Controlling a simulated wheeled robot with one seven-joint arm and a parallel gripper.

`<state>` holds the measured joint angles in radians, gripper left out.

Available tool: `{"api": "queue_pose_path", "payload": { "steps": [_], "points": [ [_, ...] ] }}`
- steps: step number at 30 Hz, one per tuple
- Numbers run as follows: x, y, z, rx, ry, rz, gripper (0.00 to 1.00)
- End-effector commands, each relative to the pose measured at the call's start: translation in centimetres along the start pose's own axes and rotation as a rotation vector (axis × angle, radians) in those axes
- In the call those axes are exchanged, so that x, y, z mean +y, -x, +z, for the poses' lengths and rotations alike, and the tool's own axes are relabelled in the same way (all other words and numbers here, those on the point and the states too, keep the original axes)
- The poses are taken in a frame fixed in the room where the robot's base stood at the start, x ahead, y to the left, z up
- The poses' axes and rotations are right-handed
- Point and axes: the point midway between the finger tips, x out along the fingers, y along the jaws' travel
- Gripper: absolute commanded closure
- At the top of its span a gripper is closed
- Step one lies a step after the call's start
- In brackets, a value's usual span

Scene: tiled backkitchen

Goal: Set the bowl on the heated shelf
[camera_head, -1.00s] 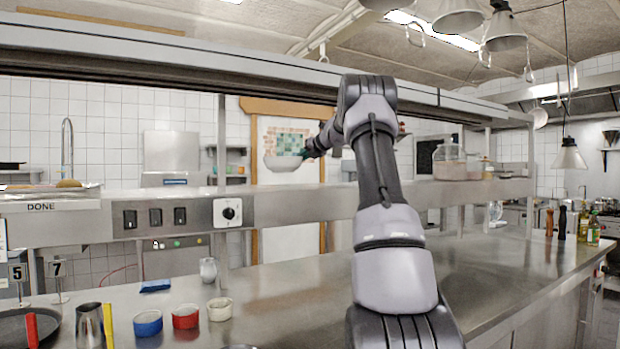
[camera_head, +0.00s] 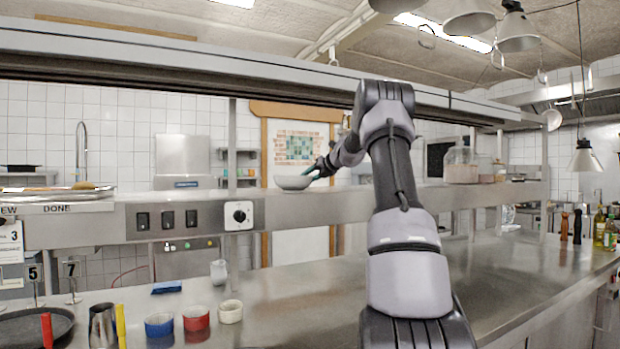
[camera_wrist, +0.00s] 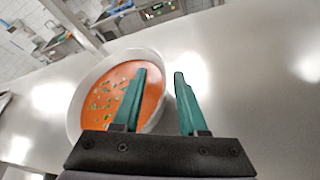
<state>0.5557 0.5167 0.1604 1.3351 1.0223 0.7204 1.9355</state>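The bowl (camera_head: 291,183) is pale grey and stands upright on the steel heated shelf (camera_head: 350,203), left of my arm. In the wrist view the bowl (camera_wrist: 76,112) holds orange soup with green bits. My gripper (camera_head: 317,169) is at the bowl's right rim. In the wrist view my gripper (camera_wrist: 157,76) has its two green fingers spread apart, one over the soup inside the bowl and one outside the rim. Gaps show between the fingers and the rim. The underside of the bowl is hidden from the wrist camera.
A long hood (camera_head: 200,55) runs above the shelf. Glass jars (camera_head: 461,165) stand farther right on it, and a metal tray (camera_head: 60,192) lies at the left. Blue, red and cream ramekins (camera_head: 196,318) stand on the lower counter. The shelf around the bowl is clear.

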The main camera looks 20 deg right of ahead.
Motion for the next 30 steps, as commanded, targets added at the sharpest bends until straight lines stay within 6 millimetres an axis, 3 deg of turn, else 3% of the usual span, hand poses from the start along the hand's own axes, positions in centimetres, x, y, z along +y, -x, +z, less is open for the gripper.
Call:
{"api": "queue_pose_path", "payload": {
  "steps": [11,24,30],
  "points": [
    [0.0,0.9,0.2,0.000,-0.001,-0.001,0.59],
    [0.0,9.6,0.1,0.000,0.000,-0.001,0.59],
    [0.2,11.7,0.1,0.002,0.002,0.002,0.59]
  ]
}}
